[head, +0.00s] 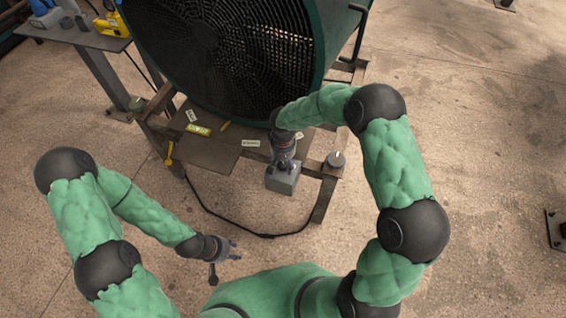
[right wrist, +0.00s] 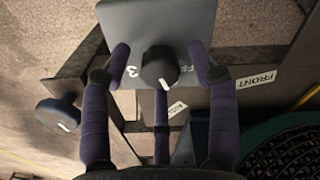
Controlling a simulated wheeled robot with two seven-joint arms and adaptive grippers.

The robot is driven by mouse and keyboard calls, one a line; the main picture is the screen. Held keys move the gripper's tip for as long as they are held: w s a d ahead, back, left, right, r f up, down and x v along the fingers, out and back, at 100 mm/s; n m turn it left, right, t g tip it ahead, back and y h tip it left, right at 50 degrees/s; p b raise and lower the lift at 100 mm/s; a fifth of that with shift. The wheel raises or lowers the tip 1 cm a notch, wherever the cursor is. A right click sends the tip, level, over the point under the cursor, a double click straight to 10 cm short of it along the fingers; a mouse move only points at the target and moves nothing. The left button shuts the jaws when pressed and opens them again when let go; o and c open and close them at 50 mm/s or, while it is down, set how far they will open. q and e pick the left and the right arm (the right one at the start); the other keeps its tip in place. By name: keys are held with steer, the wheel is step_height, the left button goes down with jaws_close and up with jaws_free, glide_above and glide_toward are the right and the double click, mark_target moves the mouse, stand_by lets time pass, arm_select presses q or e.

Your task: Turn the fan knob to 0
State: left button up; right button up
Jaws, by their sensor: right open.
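The fan knob (right wrist: 160,66) is black with a white mark and sits on a grey control box (right wrist: 165,18); the box also shows in the head view (head: 283,182) at the front of the fan's stand. A printed 3 is left of the knob in the right wrist view; other lettering is partly hidden. The white mark points toward the bottom of that view. My right gripper (right wrist: 160,75) is open, its purple fingers spread around the knob with visible gaps at both sides. My left gripper (head: 232,250) hangs low over the floor, away from the box; its finger opening is too small to judge.
The large fan (head: 215,50) stands on a metal frame behind the box. A side table (head: 75,38) with tools is at the upper left. Open floor lies to the right.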

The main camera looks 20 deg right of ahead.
steer(key=c, duration=1.1)
steer(key=shift+c, duration=0.2)
steer(key=n+p, duration=0.2)
steer(key=n, duration=0.1)
steer(key=shift+r+n, duration=0.1)
steer(key=shift+n, duration=0.3)
steer(key=shift+n+p, duration=1.1)
steer(key=shift+n, duration=0.9)
steer(key=o, duration=1.1)
steer(key=shift+o, duration=0.2)
